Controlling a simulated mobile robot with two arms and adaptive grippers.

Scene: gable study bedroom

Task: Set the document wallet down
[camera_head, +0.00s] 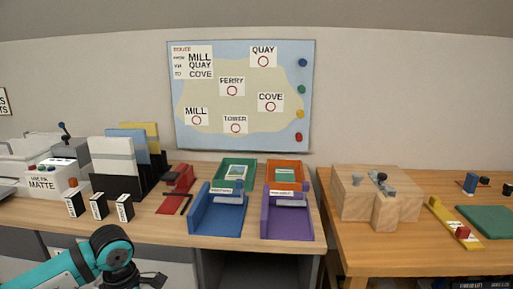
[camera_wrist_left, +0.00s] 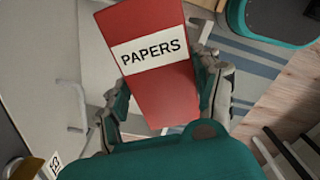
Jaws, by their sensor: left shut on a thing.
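The document wallet (camera_wrist_left: 150,85) is red with a white label reading PAPERS. It shows in the left wrist view, slightly tilted in the picture. My left gripper (camera_wrist_left: 162,78) is shut on it, with one finger along each side. The wallet's lower end is near the teal body of my gripper. In the head view my left arm comes in at the lower left in front of the desk; the wallet cannot be made out there. My right gripper is in neither view.
The desk holds a blue tray (camera_head: 217,220), a purple tray (camera_head: 290,226), a green tray (camera_head: 240,164) and an orange tray (camera_head: 286,163). Small black boxes (camera_head: 99,206) stand at left beside upright files (camera_head: 113,157). A wooden block (camera_head: 355,199) stands on the right table.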

